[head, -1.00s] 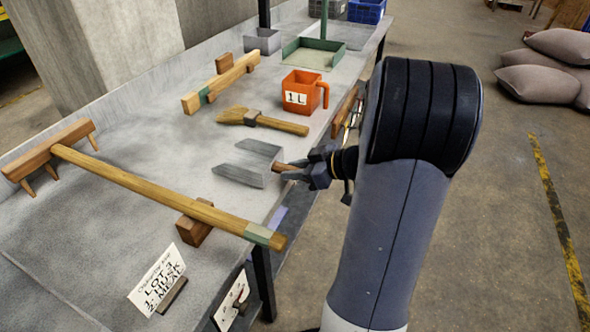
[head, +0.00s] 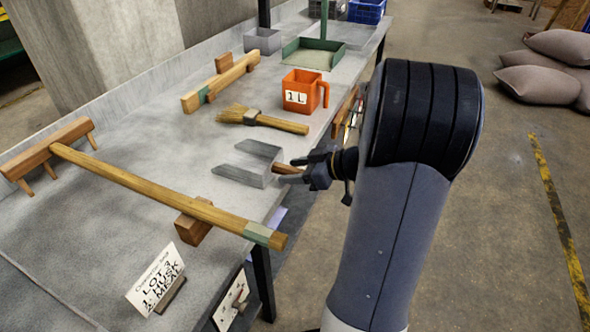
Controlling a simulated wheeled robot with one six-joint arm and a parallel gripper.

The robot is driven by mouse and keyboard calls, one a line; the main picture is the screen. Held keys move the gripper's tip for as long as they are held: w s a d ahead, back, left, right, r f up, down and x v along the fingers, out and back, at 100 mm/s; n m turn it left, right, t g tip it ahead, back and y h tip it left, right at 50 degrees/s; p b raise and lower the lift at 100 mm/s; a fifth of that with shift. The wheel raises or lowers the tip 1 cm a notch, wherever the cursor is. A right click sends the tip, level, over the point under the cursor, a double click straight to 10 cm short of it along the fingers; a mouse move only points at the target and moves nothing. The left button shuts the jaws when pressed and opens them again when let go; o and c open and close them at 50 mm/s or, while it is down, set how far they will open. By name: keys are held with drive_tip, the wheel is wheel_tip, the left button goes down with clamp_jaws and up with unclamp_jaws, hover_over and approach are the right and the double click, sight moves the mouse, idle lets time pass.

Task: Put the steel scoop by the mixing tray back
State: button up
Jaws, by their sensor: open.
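The steel scoop (head: 248,162) lies on the grey worktop near its right edge, its open mouth facing left and its short wooden handle pointing right. My gripper (head: 296,170) is open at the handle, with one finger on the far side and one on the near side. The handle end is partly hidden by the fingers, and I cannot tell whether they touch it. A green-rimmed tray (head: 290,50) stands farther back on the worktop; I cannot tell whether it is the mixing tray.
A lot card (head: 156,280) stands at the front. Bare worktop shows left of the scoop.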

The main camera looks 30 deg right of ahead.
drive_tip(key=p+v, duration=0.1)
drive_tip(key=v, duration=1)
drive_tip(key=shift+w, duration=0.15)
drive_tip(key=b+x, duration=0.1)
drive_tip(key=x, duration=0.9)
drive_tip(key=shift+a+f, duration=0.1)
drive_tip(key=shift+a, duration=0.1)
drive_tip(key=shift+w+a, duration=0.15)
drive_tip(key=shift+w, duration=0.15)
drive_tip(key=shift+s+p, duration=0.1)
drive_tip(key=shift+p, duration=0.3)
